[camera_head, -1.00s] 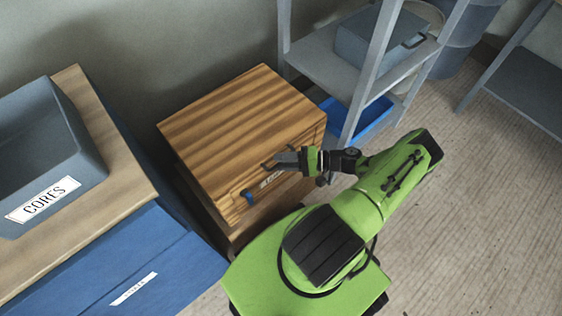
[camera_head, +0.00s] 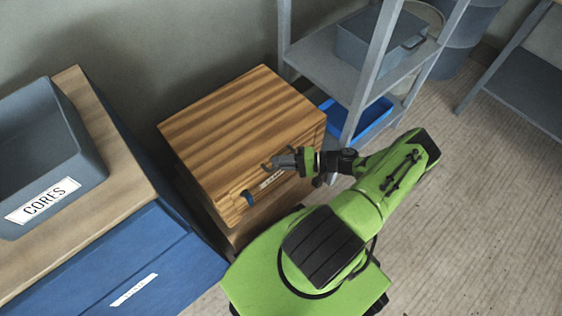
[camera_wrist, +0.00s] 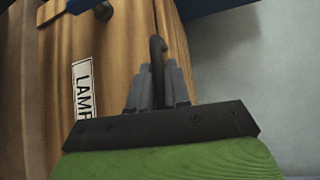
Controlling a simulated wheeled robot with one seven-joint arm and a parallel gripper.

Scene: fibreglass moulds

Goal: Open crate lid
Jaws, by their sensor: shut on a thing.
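The wooden crate (camera_head: 222,125) has a striped top that lies flat and looks shut. Its front carries a white label (camera_head: 271,180), partly read as "LAMP" in the wrist view (camera_wrist: 83,90). A blue latch piece (camera_head: 248,197) is at the front's left; a blue part also shows at the top of the wrist view (camera_wrist: 80,5). My gripper (camera_head: 277,162) is at the front upper edge, right of the latch. In the wrist view my gripper (camera_wrist: 157,85) is shut on a dark curved handle (camera_wrist: 157,48). The handle's lower part is hidden between the fingers.
A grey shelf rack (camera_head: 345,70) with a grey box (camera_head: 372,42) and a blue tray (camera_head: 362,122) stands close on the right. A grey "CORES" bin (camera_head: 75,135) sits on a bench (camera_head: 105,165) at left. Open floor (camera_head: 470,210) lies at right.

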